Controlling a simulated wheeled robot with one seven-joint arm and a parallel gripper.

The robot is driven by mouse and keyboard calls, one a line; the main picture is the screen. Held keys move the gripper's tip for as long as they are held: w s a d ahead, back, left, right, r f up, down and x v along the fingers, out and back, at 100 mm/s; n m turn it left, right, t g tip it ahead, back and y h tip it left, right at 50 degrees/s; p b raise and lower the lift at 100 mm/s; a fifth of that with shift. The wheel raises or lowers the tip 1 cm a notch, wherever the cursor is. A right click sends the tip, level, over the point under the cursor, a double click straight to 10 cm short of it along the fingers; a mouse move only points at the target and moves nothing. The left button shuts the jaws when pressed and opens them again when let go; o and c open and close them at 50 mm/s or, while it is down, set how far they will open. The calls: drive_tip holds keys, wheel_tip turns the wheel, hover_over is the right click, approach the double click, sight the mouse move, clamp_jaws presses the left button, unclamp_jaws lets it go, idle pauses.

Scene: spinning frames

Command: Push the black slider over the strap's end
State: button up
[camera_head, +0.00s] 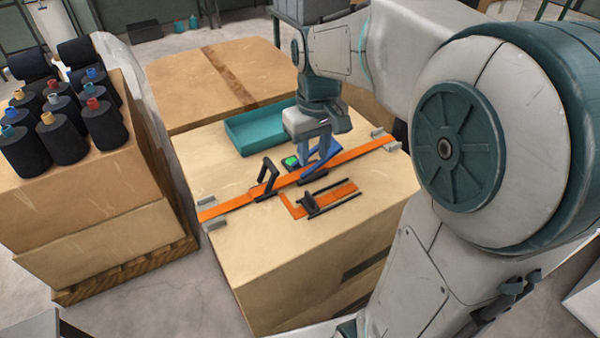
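A long orange strap (235,204) runs diagonally across the cardboard box top, its ends beside small grey blocks. An upright black piece with a loop-like shape (267,176) stands on the strap left of its middle. Another black piece with bars (312,204) lies in front, over a shorter orange strip (341,191). I cannot tell which black piece is the slider. My gripper (316,166) points down at the strap, right of the upright black piece, beside a blue item with a green spot (290,161). Its fingertips blend with the blue item, so its grip is unclear.
A teal tray (262,130) lies behind the strap. Grey blocks (206,202) stand at the strap's left end and more (390,145) at its right end. Black spools (63,138) stand on boxes at left. The box top's front left is bare.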

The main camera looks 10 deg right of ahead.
sight(311, 195)
drive_tip(key=f, duration=0.4)
drive_tip(key=f+b, duration=0.1)
drive_tip(key=f, duration=0.4)
drive_tip(key=w+f, duration=0.1)
drive_tip(key=f, duration=0.4)
drive_tip(key=shift+f+b, duration=0.2)
drive_tip(key=shift+b, duration=0.2)
clamp_jaws()
